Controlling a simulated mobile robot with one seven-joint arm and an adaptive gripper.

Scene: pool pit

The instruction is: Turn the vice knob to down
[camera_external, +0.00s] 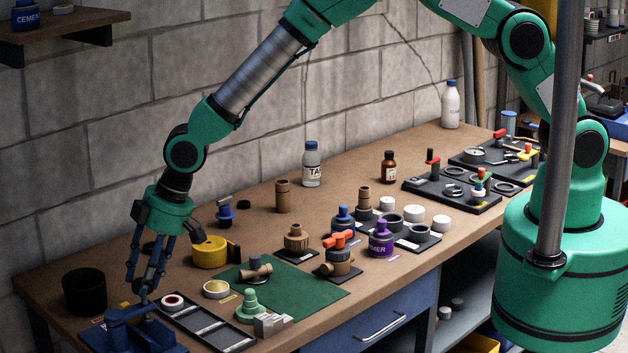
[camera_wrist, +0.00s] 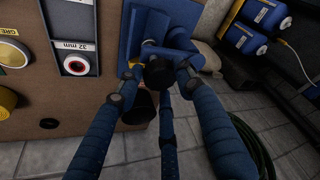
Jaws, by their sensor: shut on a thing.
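The blue vice (camera_external: 128,335) is at the near left end of the bench. It also shows at the top middle of the wrist view (camera_wrist: 148,22). My gripper (camera_external: 143,288) points down at the vice. In the wrist view its blue fingers (camera_wrist: 157,78) close around a dark rounded knob (camera_wrist: 158,72) at the vice's edge. The fingers partly hide the knob, and its exact angle is hard to tell. In the external view the knob is hidden among the fingers.
A black cup (camera_external: 84,292) stands left of my gripper. A yellow tape measure (camera_external: 209,252) and a black tray with a white ring (camera_external: 205,325) lie to the right. A green mat (camera_external: 310,288) bears small parts. Open floor (camera_wrist: 100,155) lies beyond the bench edge.

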